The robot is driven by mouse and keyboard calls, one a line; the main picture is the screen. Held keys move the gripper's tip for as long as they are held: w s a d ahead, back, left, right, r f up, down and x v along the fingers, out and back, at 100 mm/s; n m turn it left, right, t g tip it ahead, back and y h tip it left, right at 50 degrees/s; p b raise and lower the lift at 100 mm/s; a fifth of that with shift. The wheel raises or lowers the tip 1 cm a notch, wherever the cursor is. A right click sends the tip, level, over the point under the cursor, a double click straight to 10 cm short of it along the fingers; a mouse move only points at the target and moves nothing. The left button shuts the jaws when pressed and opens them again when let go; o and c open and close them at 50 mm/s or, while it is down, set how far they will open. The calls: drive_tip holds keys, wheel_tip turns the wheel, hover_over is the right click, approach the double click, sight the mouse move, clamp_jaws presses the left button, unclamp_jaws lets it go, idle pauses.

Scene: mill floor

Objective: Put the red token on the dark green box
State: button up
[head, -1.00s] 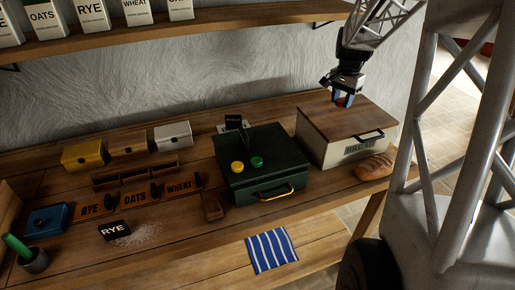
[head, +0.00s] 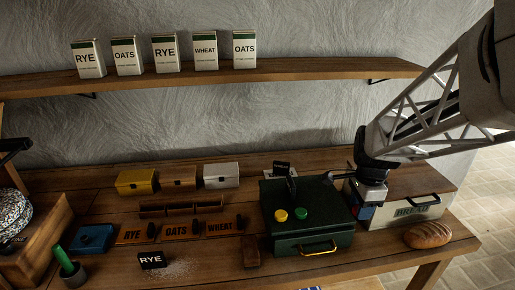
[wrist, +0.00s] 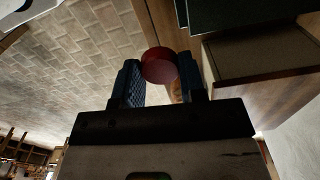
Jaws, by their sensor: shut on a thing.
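The red token (wrist: 159,65) is a small round disc held between the two blue-padded fingers of my gripper (wrist: 162,84) in the wrist view. In the head view my gripper (head: 364,214) is just right of the dark green box (head: 335,212), in front of the bread bin; I cannot make out the token there. The dark green box is closed, with a brass handle in front. A yellow token (head: 281,215) and a green token (head: 301,213) lie on its lid. A dark green edge (wrist: 245,14) shows at the top of the wrist view.
The cream bread bin (head: 408,212) stands right of the green box, with a loaf (head: 428,235) before it. A small black sign (head: 281,168) stands at the green box's back. Small yellow, brown and white boxes (head: 221,175) stand left. A shelf (head: 240,75) with cartons hangs above.

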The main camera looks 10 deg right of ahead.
drive_tip(key=s+a+f+m, duration=0.2)
drive_tip(key=s+a, duration=0.3)
drive_tip(key=s, duration=0.1)
drive_tip(key=shift+f, duration=0.25)
hover_over(338, 210)
drive_tip(key=shift+f, duration=0.75)
idle(0.4)
drive_tip(key=shift+f, duration=0.1)
drive_tip(key=shift+f, duration=1.65)
drive_tip(key=shift+f, duration=0.15)
drive_tip(key=o, duration=0.9)
